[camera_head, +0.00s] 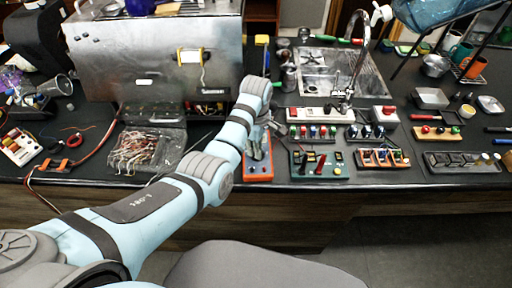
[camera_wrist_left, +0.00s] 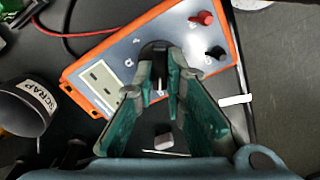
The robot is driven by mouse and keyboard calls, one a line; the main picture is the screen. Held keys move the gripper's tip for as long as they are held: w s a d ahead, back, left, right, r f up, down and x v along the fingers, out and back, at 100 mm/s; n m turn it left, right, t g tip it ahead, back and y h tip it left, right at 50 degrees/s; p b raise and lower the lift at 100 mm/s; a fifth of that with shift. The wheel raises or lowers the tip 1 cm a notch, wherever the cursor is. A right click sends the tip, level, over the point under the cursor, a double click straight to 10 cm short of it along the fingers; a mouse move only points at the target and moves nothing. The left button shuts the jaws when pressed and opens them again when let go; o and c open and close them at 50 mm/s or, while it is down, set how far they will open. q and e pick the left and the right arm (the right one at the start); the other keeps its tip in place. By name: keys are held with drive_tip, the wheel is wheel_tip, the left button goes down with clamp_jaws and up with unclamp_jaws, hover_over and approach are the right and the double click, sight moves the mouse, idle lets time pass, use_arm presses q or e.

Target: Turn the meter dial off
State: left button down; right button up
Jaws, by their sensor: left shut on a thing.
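The meter is an orange-edged box with a blue-grey face (camera_wrist_left: 125,58), lying on the dark bench in the left wrist view. It also shows in the head view (camera_head: 258,175), partly covered by my left gripper. Its face carries a display (camera_wrist_left: 101,82), a red terminal (camera_wrist_left: 203,18) and a black terminal (camera_wrist_left: 215,53). The black dial (camera_wrist_left: 154,47) sits between the fingertips of my left gripper (camera_wrist_left: 163,75), which is shut on it. The fingers hide much of the dial, so its setting cannot be read. My right gripper is in neither view.
In the head view, a metal brewer (camera_head: 150,55) stands behind, a tray of wires (camera_head: 148,150) lies left, and a board with probes (camera_head: 320,165) lies close right. The bench's front edge is near the meter.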

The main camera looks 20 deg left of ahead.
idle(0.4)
use_arm(q)
drive_tip(key=c, duration=1.6)
unclamp_jaws()
drive_tip(key=shift+c, duration=0.2)
wheel_tip(320, 180, up, 8)
drive_tip(key=shift+f, duration=0.2)
